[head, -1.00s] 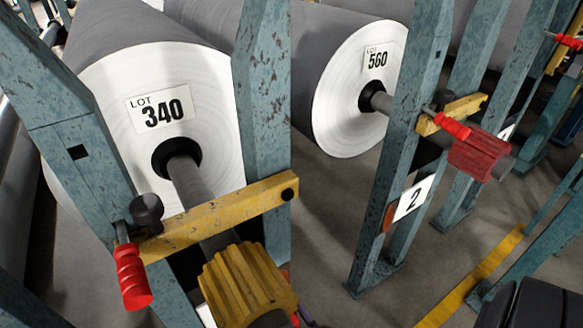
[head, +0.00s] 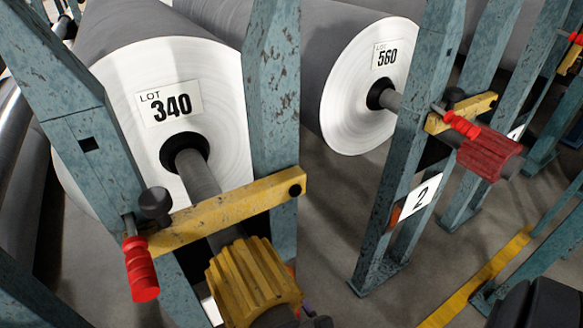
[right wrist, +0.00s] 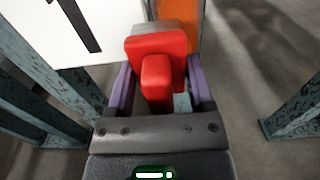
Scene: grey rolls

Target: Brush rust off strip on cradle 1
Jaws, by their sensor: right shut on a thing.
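In the right wrist view my right gripper (right wrist: 160,95) has its purple fingers shut on a red block-shaped handle, seemingly the brush (right wrist: 172,48). A grey part shows beyond the red. An orange-brown strip (right wrist: 190,22) stands upright just past it, beside a white card with a black stroke (right wrist: 80,30). Whether the brush touches the strip I cannot tell. In the head view only a bit of purple and dark gripper shows at the bottom edge, behind the yellow ribbed collar (head: 252,282) of the nearest cradle. My left gripper is not in view.
The near cradle's blue posts (head: 272,100) hold a roll marked 340 (head: 200,75), with a yellow bar (head: 225,212) and red handle (head: 140,270) in front. Cradle 2 (head: 385,220) with roll 560 (head: 350,100) stands to the right. Grey floor lies between them.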

